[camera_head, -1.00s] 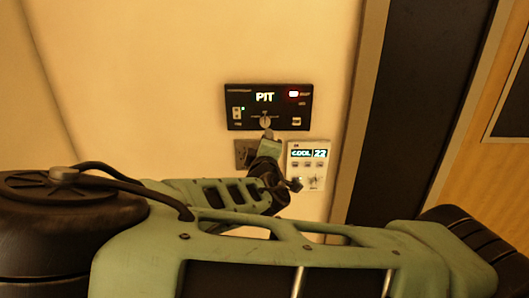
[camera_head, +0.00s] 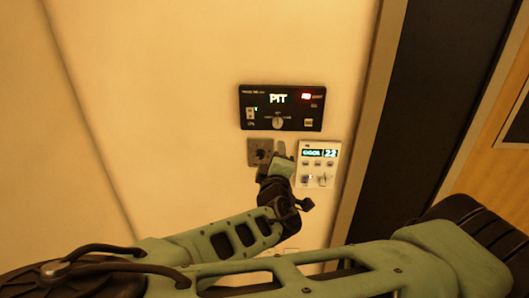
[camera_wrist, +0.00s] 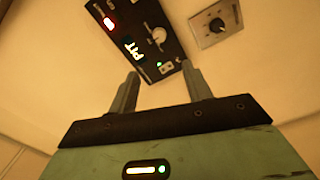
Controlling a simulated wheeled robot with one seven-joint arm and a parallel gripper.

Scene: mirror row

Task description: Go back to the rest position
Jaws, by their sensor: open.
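My gripper (camera_wrist: 162,92) is open and empty in the wrist view, its two fingers pointing towards the wall. In the head view my gripper (camera_head: 278,150) is in front of the wall, just below the black control panel. The black panel (camera_head: 254,94) has a lit "PIT" display, a red light and a round knob. It also shows in the wrist view (camera_wrist: 140,22), just beyond the fingertips. I see no contact between the fingers and the panel.
A grey plate with a dark knob (camera_head: 255,146) is left of my gripper. A white thermostat (camera_head: 318,172) reading "COOL 22" is close on its right. A dark door-like panel (camera_head: 420,110) with a pale frame stands further right. The wall on the left is bare.

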